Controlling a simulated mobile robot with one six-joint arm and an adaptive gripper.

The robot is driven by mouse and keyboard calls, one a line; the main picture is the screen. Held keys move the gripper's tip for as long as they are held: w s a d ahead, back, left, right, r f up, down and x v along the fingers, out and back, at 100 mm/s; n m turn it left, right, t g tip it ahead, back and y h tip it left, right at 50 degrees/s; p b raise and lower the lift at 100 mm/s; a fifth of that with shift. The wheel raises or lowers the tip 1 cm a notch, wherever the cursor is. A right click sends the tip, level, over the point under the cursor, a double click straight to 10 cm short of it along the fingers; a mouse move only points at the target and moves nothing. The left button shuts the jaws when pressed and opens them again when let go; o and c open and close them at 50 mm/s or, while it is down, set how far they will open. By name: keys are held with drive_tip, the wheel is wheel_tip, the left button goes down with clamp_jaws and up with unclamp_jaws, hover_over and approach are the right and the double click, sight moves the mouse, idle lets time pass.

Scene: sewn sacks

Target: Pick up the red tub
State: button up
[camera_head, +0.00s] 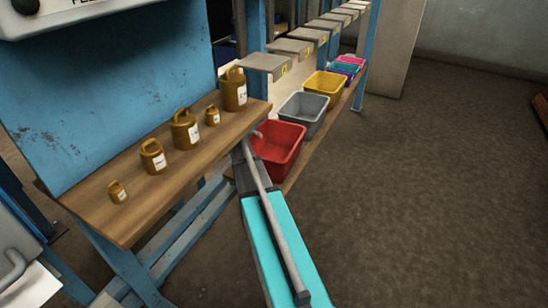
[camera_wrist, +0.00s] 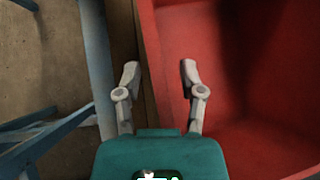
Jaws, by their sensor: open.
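The red tub (camera_head: 284,152) stands on the low wooden shelf, nearest in a row of tubs. In the wrist view the red tub (camera_wrist: 262,60) fills the right half, its inside empty where visible. My gripper (camera_wrist: 160,76) is open at its left rim. The right finger shows over the tub's inside and the left finger over the strip outside its wall. The wall lies between them in the picture; I cannot tell how deep the fingers reach or whether they touch it. In the head view my arm partly hides the tub's left side.
A grey tub (camera_head: 303,113) stands right behind the red one, then a yellow tub (camera_head: 325,85) and smaller coloured ones. Several brass weights (camera_head: 186,131) stand on the wooden bench (camera_head: 105,218) to the left. Blue posts hold the rack. The floor (camera_head: 420,190) at right is clear.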

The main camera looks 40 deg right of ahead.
drive_tip(key=shift+d+f, duration=0.3)
drive_tip(key=shift+f, duration=0.1)
idle(0.3)
clamp_jaws()
